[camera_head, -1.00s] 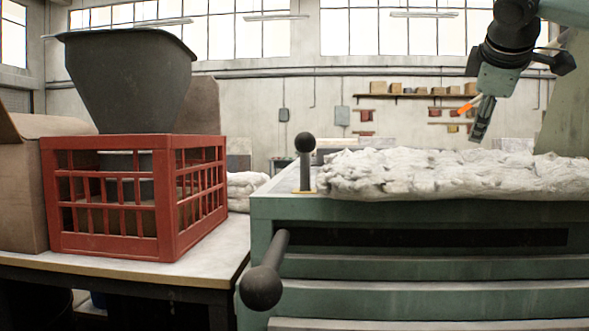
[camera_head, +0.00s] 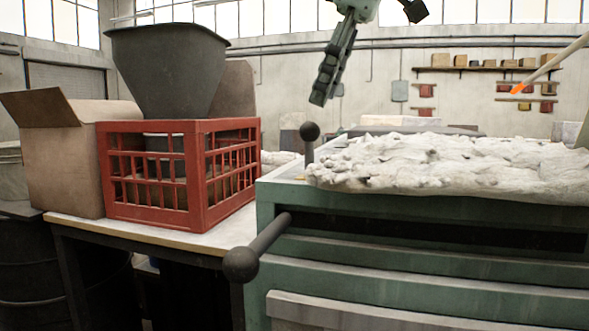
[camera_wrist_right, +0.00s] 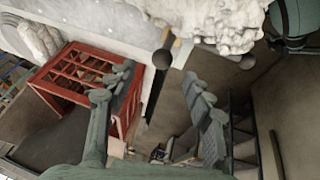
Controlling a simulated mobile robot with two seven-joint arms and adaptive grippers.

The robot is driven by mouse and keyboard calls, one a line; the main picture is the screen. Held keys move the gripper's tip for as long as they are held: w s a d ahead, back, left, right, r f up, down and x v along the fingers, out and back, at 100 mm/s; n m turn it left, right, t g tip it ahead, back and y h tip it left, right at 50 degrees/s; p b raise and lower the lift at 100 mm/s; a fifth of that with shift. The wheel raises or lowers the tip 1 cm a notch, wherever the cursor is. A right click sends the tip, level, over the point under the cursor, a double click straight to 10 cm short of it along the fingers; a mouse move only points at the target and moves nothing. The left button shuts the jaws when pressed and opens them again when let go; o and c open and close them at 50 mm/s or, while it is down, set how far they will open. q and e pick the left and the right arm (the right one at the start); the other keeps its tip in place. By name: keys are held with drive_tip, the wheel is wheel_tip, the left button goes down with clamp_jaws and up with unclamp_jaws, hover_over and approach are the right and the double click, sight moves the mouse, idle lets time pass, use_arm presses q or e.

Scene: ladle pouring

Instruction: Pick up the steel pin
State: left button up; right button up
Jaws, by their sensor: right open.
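An upright dark pin with a ball top (camera_head: 309,143) stands on the near left corner of the green cabinet (camera_head: 262,205); I take it for the steel pin. My right gripper (camera_head: 321,97) hangs above it, fingers down, open and empty, with a gap between fingertips and ball. In the right wrist view the two fingers (camera_wrist_right: 156,76) are spread apart. A dark ball (camera_wrist_right: 161,60) shows between their tips; I cannot tell whether it belongs to the pin or to the lever. My left gripper is not in view.
A ball-ended lever (camera_head: 243,262) juts from the cabinet front. Lumpy white material (camera_head: 440,165) covers the cabinet top right of the pin. A red crate (camera_head: 190,170) with a dark hopper (camera_head: 165,70) stands left, beside a cardboard box (camera_head: 65,165). A pale rod with an orange tip (camera_head: 518,88) shows at right.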

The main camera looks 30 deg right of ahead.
sight(310, 130)
drive_tip(key=x, duration=0.7)
drive_tip(key=shift+w+a+f, duration=0.1)
drive_tip(key=shift+a+f, duration=0.1)
drive_tip(key=shift+f, duration=0.15)
clamp_jaws()
